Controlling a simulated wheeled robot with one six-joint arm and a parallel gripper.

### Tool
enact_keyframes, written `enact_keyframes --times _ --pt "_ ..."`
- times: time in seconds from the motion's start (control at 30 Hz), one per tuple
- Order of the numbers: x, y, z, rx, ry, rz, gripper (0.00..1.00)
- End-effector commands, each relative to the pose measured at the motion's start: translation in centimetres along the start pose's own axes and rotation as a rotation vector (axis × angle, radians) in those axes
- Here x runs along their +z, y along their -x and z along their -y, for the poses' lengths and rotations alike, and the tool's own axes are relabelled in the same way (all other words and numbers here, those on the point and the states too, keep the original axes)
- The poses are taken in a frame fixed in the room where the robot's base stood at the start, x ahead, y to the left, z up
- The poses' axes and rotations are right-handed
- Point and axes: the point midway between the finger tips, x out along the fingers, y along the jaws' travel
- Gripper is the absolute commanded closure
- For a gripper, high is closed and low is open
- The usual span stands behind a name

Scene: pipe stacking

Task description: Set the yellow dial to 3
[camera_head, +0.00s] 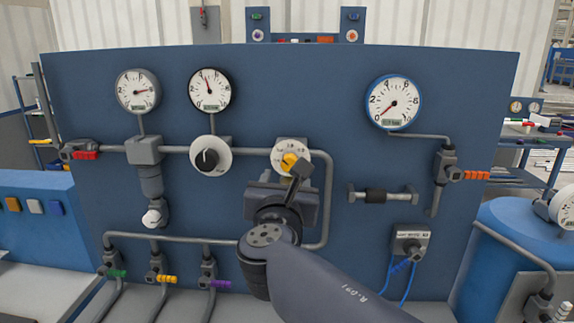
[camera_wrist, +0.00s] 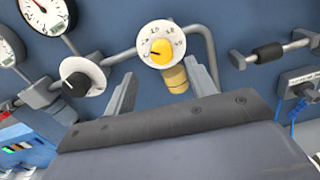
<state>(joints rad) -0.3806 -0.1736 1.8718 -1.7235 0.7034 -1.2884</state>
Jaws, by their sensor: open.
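The yellow dial (camera_head: 289,160) is a yellow knob on a round white scale plate, mounted on the pipe at the middle of the blue panel. It also shows in the wrist view (camera_wrist: 161,48), near the top middle, with a yellow cylindrical part just below it. The scale numbers are too small to read surely. My gripper (camera_head: 300,175) is just below and in front of the dial, partly overlapping it in the head view. In the wrist view its two fingers (camera_wrist: 160,88) stand apart, with nothing held between them. They appear short of the knob; contact cannot be told.
A black dial (camera_head: 207,159) on a white plate sits left of the yellow one. Gauges (camera_head: 138,91) hang above, and a blue-rimmed gauge (camera_head: 395,101) is at right. A grey pipe (camera_head: 329,205) bends down close to the right of my gripper. A black-gripped bar (camera_head: 376,195) is further right.

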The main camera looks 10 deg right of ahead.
Motion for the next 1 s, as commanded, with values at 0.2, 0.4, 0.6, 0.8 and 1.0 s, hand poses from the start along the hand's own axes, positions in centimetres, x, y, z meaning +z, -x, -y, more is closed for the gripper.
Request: enact_keyframes --times 0.2,0.4,0.6,0.8,1.0 --pt "0.0 -4.2 0.1 -0.004 0.000 -0.001 0.47" --pt "0.0 -6.8 0.1 -0.003 -0.002 -0.001 0.47" --pt "0.0 -7.9 0.1 -0.002 -0.003 0.000 0.47" --pt "0.0 -7.9 0.1 -0.001 -0.004 0.000 0.47" --pt "0.0 -7.9 0.1 -0.001 -0.004 -0.001 0.57"
